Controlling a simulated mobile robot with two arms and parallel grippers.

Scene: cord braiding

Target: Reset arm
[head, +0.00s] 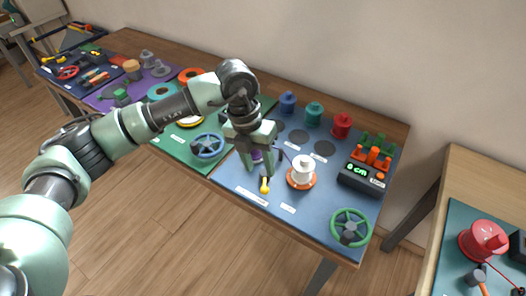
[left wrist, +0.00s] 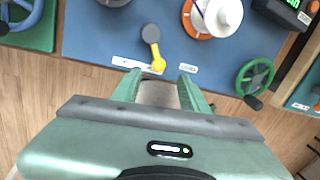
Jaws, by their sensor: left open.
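My left gripper (head: 258,172) is open and empty. It hangs over the near left part of the blue mat (head: 325,215), with its fingers pointing down. In the left wrist view its two green fingers (left wrist: 160,90) stand apart, with bare floor between them near the table's front edge. A small grey lever with a yellow knob (left wrist: 152,45) lies just beyond the fingertips, apart from them; its yellow end also shows in the head view (head: 264,185). Something purple is partly hidden behind the gripper in the head view. My right gripper is not in view.
On the blue mat are a white spool on an orange base (head: 301,173), a green handwheel (head: 350,227), a black display box (head: 361,178) and blue, teal and red spools (head: 341,125). A blue handwheel (head: 207,146) is left. A second table (head: 455,190) stands right.

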